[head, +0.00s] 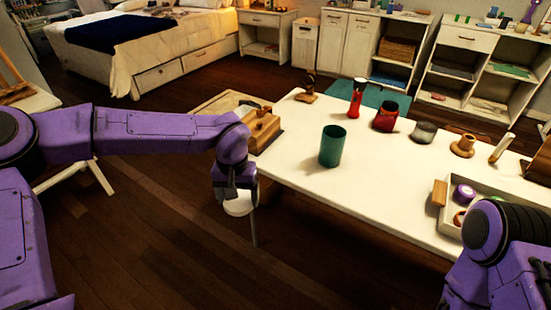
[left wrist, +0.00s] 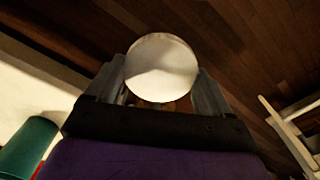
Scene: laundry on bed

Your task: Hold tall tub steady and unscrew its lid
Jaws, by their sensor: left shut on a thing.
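My left gripper (head: 236,196) is shut on a round white lid-like thing (head: 240,208) and holds it beyond the table's left end, over the floor. In the left wrist view the white round thing (left wrist: 161,67) sits between the two fingers, its flat face showing. I cannot tell whether it is a loose lid or has a tub under it. A tall teal tub (head: 333,146) stands upright on the white table, apart from my gripper; its top looks open. It also shows in part in the left wrist view (left wrist: 27,146). My right gripper is out of view.
The white table (head: 355,188) holds a red bottle (head: 357,97), a red jar (head: 385,117), a grey jar (head: 423,132) and wooden pieces. A wooden block (head: 262,130) stands at its left end. A tray (head: 429,213) with small things lies at right. The table's front middle is clear.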

